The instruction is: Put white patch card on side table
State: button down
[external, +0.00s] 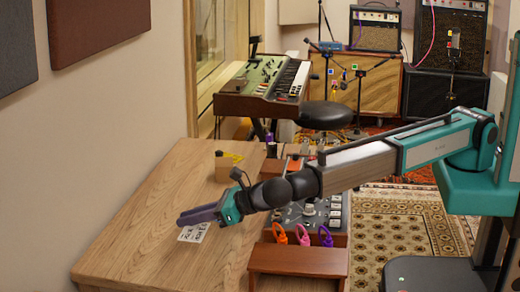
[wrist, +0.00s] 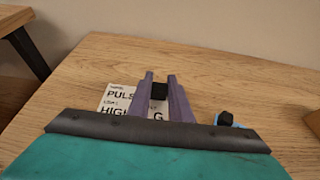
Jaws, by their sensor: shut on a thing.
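The white patch card (wrist: 120,95), printed with black letters, is at the wooden table's surface; it also shows in the external view (external: 193,233). My gripper (wrist: 158,88) is over the card, its purple fingers closed around a black block (wrist: 159,91) that looks like the card's grip. The fingers hide part of the card's print. In the external view my gripper (external: 183,219) reaches low over the table from the right. I cannot tell whether the card touches the table. Which surface is the side table is unclear.
The wooden table (external: 150,215) has wide bare areas. A wooden block with a black knob (external: 222,166) stands further back. A small blue piece with a black top (wrist: 227,119) is right of my gripper. A dark-legged wooden table (wrist: 15,20) shows at upper left in the wrist view.

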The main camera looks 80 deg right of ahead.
aim_at(192, 228)
jog(key=shift+f, duration=0.1)
jog(key=shift+f, duration=1.8)
jog(key=shift+f, duration=0.1)
jog(key=c, duration=1.6)
grip_release()
jog(key=shift+v, duration=6.05)
